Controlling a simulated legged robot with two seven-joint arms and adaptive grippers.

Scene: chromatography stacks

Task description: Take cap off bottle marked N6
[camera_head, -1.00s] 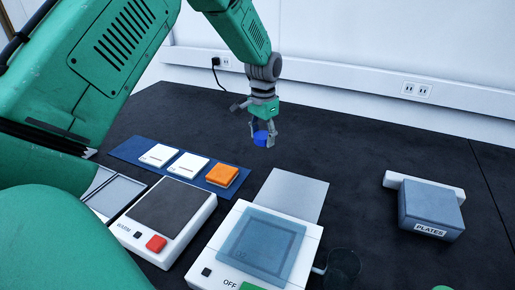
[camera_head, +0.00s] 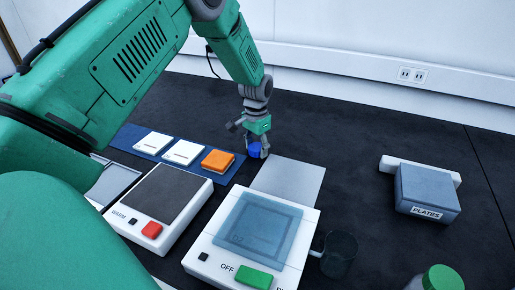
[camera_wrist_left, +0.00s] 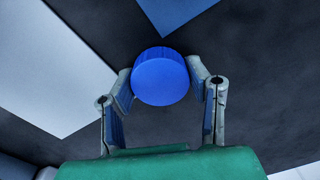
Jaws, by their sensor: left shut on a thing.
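My left gripper (camera_head: 257,150) is shut on a blue cap (camera_head: 254,149), low over the black bench beside the grey sheet. In the left wrist view the round blue cap (camera_wrist_left: 160,78) sits between the two fingers of the gripper (camera_wrist_left: 162,85). No bottle shows under the cap, and I cannot tell whether the cap touches the bench. A bottle with a green cap (camera_head: 442,278) is cut off at the bottom right of the head view. No N6 mark is readable. My right gripper is not in view.
The grey sheet (camera_head: 290,180) lies right of the gripper. A blue mat (camera_head: 138,133) holds two white tiles and an orange tile (camera_head: 217,160). A warmer (camera_head: 165,193), a device marked OFF (camera_head: 210,255), a dark cup (camera_head: 339,254) and a PLATES box (camera_head: 428,190) stand around. The back right bench is clear.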

